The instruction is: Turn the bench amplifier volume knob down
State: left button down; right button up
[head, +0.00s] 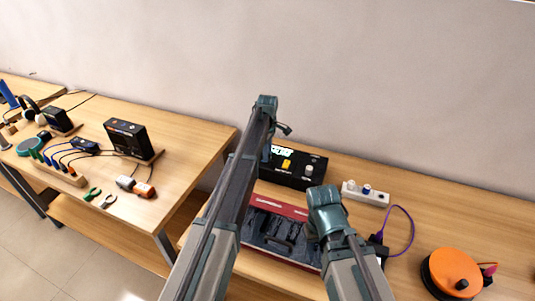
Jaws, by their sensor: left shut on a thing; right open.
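A black box (314,161) with a lit display, a yellow part and a pale round knob (309,169) stands at the back of the right bench; it looks like the bench amplifier. My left arm crosses in front of the box and hides its left side. My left gripper's fingers are hidden behind that arm, so I cannot see what they touch. My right arm is bent in front of the bench, right of a red-edged tray, and its fingers are also hidden. The knob's pointer is too small to read.
The red-edged tray (284,208) with dark contents lies before the box. A white strip with knobs (365,193), a purple cable (412,228) and an orange disc (452,270) are to the right. A gap separates the benches.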

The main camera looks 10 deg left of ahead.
pick_arm(q)
jog(key=c, duration=0.6)
grip_release()
jog(key=shift+r, duration=0.1)
notch_tip(320, 180, up, 14)
jog(key=p, duration=1.4)
jog(key=shift+f, duration=0.2)
pick_arm(e)
notch_tip(320, 180, up, 14)
jog(key=shift+f, duration=0.15)
pick_arm(q)
jog(key=s+d+f+m+b, duration=0.1)
jog(key=s+d+m, duration=0.2)
jog(key=s, duration=0.9)
jog(key=s+d+f+m+b, duration=0.2)
jog(key=s+d+m, duration=0.2)
jog(key=s+m, duration=0.6)
jog(key=s+d+f+m+y+b, duration=0.1)
jog(key=s+m, duration=0.5)
jog(key=s, duration=1)
jog(key=shift+s+d+f+m+b, duration=0.15)
jog(key=shift+d+b, duration=0.1)
jog(key=shift+d, duration=0.35)
jog(key=shift+s+d+f+m+b, duration=0.1)
jog(key=shift+d+f+m+b, duration=0.1)
jog(key=shift+d, duration=0.35)
pick_arm(e)
notch_tip(320, 180, down, 5)
jog(key=shift+r, duration=0.15)
